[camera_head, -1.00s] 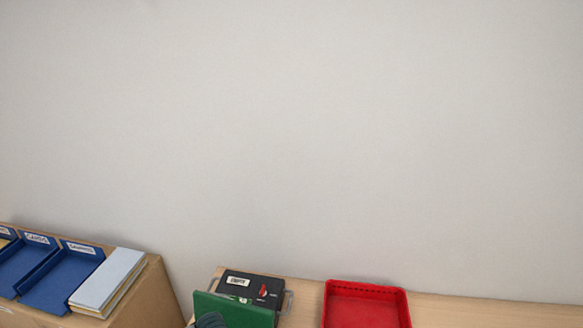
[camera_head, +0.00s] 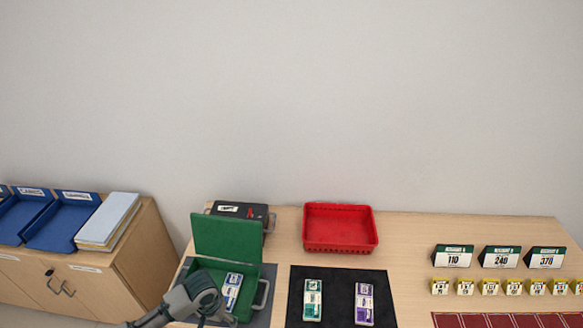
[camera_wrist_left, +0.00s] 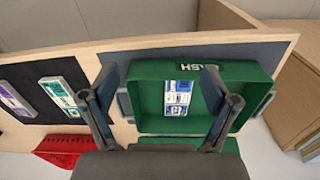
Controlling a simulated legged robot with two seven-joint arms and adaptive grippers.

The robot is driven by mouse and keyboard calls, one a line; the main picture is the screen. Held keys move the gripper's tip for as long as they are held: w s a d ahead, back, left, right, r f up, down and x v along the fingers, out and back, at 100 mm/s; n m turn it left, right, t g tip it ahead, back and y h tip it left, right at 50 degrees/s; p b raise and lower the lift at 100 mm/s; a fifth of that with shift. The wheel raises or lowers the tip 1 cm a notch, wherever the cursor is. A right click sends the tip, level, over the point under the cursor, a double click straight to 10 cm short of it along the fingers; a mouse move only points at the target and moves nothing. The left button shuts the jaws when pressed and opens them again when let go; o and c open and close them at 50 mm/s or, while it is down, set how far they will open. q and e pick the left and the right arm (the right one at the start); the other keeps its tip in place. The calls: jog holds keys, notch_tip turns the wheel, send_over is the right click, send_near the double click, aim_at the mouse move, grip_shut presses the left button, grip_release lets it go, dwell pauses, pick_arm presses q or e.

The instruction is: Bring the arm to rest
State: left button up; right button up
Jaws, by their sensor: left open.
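My left arm comes in at the lower left of the head view, over the front of an open green cash box (camera_head: 228,236). In the left wrist view my left gripper (camera_wrist_left: 157,82) is open, its fingers apart above the green box (camera_wrist_left: 150,72). A blue and white banded bundle (camera_head: 232,289) lies inside the box; it also shows between the fingers in the wrist view (camera_wrist_left: 178,98). Nothing is held between the fingers. My right gripper is not in view.
A black mat (camera_head: 338,278) holds a green bundle (camera_head: 313,300) and a purple bundle (camera_head: 364,303). Behind are a red tray (camera_head: 340,229) and a black device (camera_head: 240,211). Number cards (camera_head: 453,256) and yellow tags stand right. A cabinet (camera_head: 60,283) with blue trays (camera_head: 65,222) is left.

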pick_arm(q)
jog(key=s+d+f+m+t+h, duration=0.25)
jog(key=s+d+f, duration=0.35)
jog(key=d, duration=0.4)
jog(key=s+a+f+n+y, duration=0.2)
jog(key=s+a+n+y, duration=0.1)
jog(key=s+a, duration=0.85)
jog(key=s+d+f, duration=0.1)
jog(key=s+f, duration=0.1)
jog(key=f, duration=1.1)
jog(key=s+d+f, duration=0.1)
jog(key=f, duration=1.2)
jog(key=s+a+f+g, duration=0.1)
jog(key=s+a+f, duration=0.2)
jog(key=s+f, duration=1.3)
jog(key=shift+s+g, duration=0.35)
jog(key=shift+s, duration=0.55)
jog(key=shift+a+f+m, duration=0.1)
jog(key=shift+m, duration=0.15)
